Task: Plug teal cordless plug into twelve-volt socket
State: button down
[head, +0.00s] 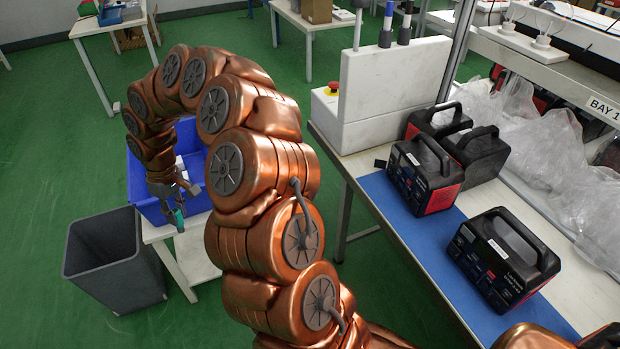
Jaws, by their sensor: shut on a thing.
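The teal cordless plug (177,216) is small in the head view, at the left. My gripper (176,203) is shut on it and holds it pointing down, in front of the blue crate and near the edge of the small white table. The gripper is far to the left of this power station, across a gap of green floor.
A blue crate (142,192) sits on a small white table (160,232), beside a grey bin (108,272). More black power stations (424,172) stand at the workbench's back, near a white panel box (385,95). Plastic-wrapped goods (545,140) line the right side. Green floor is open left.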

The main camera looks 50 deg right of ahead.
jog(key=s+d+f+n+g+y+b, duration=0.1)
jog(key=s+d+f+n+g, duration=0.2)
jog(key=d, duration=0.5)
jog(key=s+d+f+n+g+y+b, duration=0.15)
jog(key=d+n, duration=0.25)
jog(key=d, duration=0.4)
jog(key=shift+s+d+f+n+g+h+b, duration=0.85)
jog(key=shift+s+d+n+h+b, duration=1.8)
jog(key=shift+s+d, duration=2.25)
jog(key=shift+s+d+f+n+g+h+b, duration=0.5)
jog(key=shift+s+d+n+g+h+b, duration=0.9)
jog(key=shift+s+d+n+h, duration=3.55)
jog(key=shift+s+d+f+n+g+h+b, duration=0.75)
jog(key=shift+s+d+n+h+b, duration=1.15)
jog(key=shift+d, duration=4.95)
jog(key=shift+s+d+y+b, duration=0.15)
jog(key=shift+s+y+b, duration=0.3)
jog(key=shift+s, duration=0.45)
jog(key=shift+r, duration=0.15)
